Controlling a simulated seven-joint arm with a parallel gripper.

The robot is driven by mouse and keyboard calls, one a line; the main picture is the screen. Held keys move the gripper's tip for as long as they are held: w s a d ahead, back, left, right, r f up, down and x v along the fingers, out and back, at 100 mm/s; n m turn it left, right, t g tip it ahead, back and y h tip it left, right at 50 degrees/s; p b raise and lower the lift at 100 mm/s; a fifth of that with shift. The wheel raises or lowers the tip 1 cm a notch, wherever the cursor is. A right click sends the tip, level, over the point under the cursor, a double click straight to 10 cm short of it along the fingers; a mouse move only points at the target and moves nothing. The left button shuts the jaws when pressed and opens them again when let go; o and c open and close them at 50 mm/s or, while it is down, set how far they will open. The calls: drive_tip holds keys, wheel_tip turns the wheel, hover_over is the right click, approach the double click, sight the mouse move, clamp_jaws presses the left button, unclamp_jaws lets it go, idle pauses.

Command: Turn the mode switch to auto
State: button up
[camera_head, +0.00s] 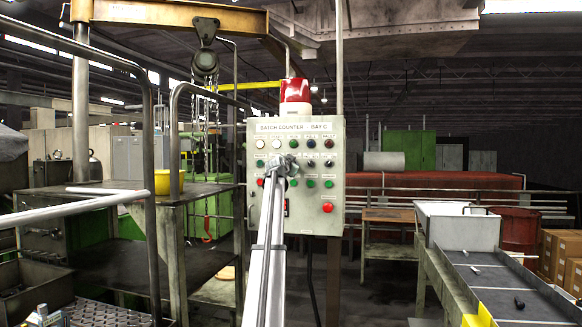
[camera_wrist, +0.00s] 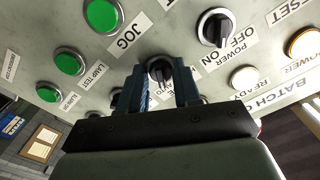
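The grey control panel (camera_head: 335,215), titled "BATCH COUNTER BAY C", stands in the middle of the head view. My gripper (camera_head: 283,163) is in front of its upper left part and hides some controls. In the wrist view, my gripper (camera_wrist: 166,88) has its two blue fingers apart, one on each side of a black rotary switch (camera_wrist: 158,70). The switch's handle shows between the fingers without visible contact. Its label is mostly covered, so I cannot read its positions or confirm that it is the mode switch.
In the wrist view, a black power off/on switch (camera_wrist: 213,28) is to the upper right, with a green jog button (camera_wrist: 101,15) to the upper left. A red button (camera_head: 328,208) is low on the panel. A railing (camera_head: 150,190) and workbench (camera_head: 205,190) stand left.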

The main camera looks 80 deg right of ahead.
drive_tip(key=o, duration=0.3)
drive_tip(key=shift+o, duration=0.2)
drive_tip(key=shift+a, duration=0.1)
drive_tip(key=a, duration=1.3)
drive_tip(key=shift+a, duration=0.35)
